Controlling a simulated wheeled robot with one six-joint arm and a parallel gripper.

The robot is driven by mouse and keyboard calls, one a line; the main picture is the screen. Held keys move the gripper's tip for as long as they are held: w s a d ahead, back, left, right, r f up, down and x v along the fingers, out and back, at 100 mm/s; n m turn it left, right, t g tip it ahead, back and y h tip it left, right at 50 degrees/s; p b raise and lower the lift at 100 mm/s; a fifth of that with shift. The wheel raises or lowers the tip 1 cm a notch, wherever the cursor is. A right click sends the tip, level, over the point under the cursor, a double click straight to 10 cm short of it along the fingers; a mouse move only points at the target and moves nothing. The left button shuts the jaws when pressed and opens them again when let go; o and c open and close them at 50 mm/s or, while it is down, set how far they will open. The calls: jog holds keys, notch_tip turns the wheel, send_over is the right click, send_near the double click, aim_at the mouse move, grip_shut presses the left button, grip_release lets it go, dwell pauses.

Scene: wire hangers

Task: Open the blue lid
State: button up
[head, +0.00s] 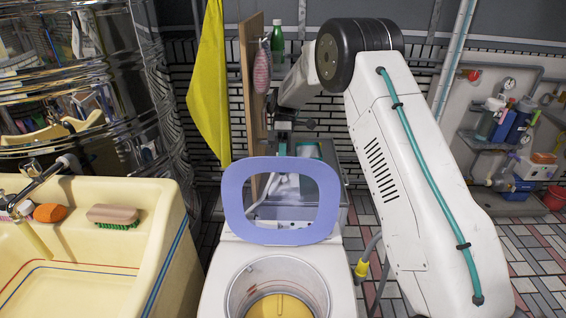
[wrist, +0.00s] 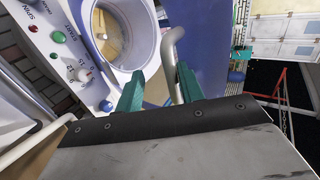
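The blue lid (head: 233,200) is a lilac-blue rounded frame with a see-through middle. It stands raised, roughly upright, at the back of the white washing machine (head: 222,262). The round tub (head: 240,290) in front of it is uncovered. In the wrist view, a blue panel (wrist: 208,40), which looks like the lid, is to the right of the tub opening. My gripper (wrist: 160,69) has its teal fingers apart. A bent grey tube (wrist: 171,55) shows between them, close to the right finger; I cannot tell whether they touch. In the head view the fingers are not clear behind the lid.
A cream sink (head: 95,240) with a brush (head: 113,215) stands at the left. A yellow cloth (head: 210,85) and a wooden board (head: 250,100) are behind the machine. My arm fills the right of the machine. Wall shelves (head: 500,143) hold bottles at the far right.

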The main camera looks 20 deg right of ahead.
dwell(0.4)
jog(key=s+r, duration=0.2)
jog(key=s, duration=0.6)
jog(key=s+r, duration=0.3)
jog(key=s, duration=0.5)
jog(key=shift+d, duration=0.25)
